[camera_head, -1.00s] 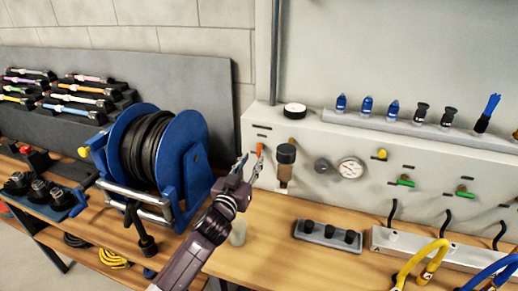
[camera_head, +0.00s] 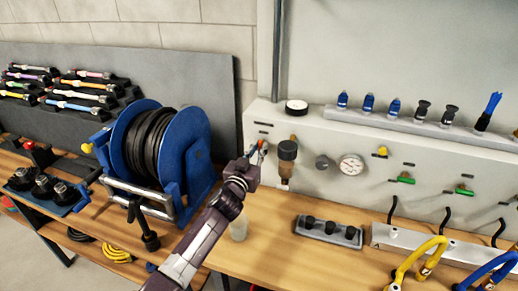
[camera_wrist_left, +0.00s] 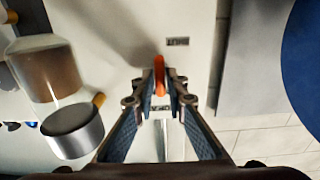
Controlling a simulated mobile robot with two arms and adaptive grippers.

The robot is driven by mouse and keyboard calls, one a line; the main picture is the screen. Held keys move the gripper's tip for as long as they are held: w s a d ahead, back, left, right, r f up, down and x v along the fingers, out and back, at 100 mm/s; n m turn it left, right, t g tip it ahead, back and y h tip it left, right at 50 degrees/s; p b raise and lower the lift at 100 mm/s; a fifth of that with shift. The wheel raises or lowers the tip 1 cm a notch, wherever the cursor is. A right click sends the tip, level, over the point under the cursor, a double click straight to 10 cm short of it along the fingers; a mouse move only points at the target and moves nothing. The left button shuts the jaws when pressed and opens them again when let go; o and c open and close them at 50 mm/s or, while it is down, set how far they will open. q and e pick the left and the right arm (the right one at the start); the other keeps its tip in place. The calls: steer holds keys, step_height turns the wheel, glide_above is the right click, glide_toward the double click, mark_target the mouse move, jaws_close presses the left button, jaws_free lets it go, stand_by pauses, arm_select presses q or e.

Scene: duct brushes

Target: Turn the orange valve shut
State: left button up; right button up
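The orange valve (camera_head: 263,146) is a small lever on the front of the light grey panel, left of the dark-capped filter. In the left wrist view its orange handle (camera_wrist_left: 159,75) stands upright between my fingertips, edge-on. My left gripper (camera_head: 258,150) is at the valve, its fingers drawn in close on both sides of the handle. In the left wrist view the left gripper (camera_wrist_left: 160,88) looks shut on the handle, with almost no gap showing. Part of the valve is hidden by the fingers in the head view. My right gripper is not in view.
The filter (camera_head: 286,160) hangs just right of the gripper, and a gauge (camera_head: 351,166) is farther right. A blue hose reel (camera_head: 185,150) stands close on the left. A translucent cup (camera_head: 239,229) and a black-knobbed block (camera_head: 328,232) are on the wooden bench.

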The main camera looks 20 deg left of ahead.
arm_select(q)
jaws_close()
steer(key=shift+m, duration=0.4)
steer(key=shift+d+f+m+b, duration=0.1)
steer(key=shift+m+b, duration=0.05)
steer(key=shift+m, duration=2.7)
steer(key=shift+d+f+m+b, duration=0.1)
steer(key=shift+f+m, duration=0.05)
steer(key=shift+m, duration=2.65)
steer(key=shift+d+f+m+b, duration=0.1)
steer(key=shift+m+b, duration=0.05)
steer(key=shift+m, duration=2.7)
steer(key=o, duration=0.5)
jaws_free()
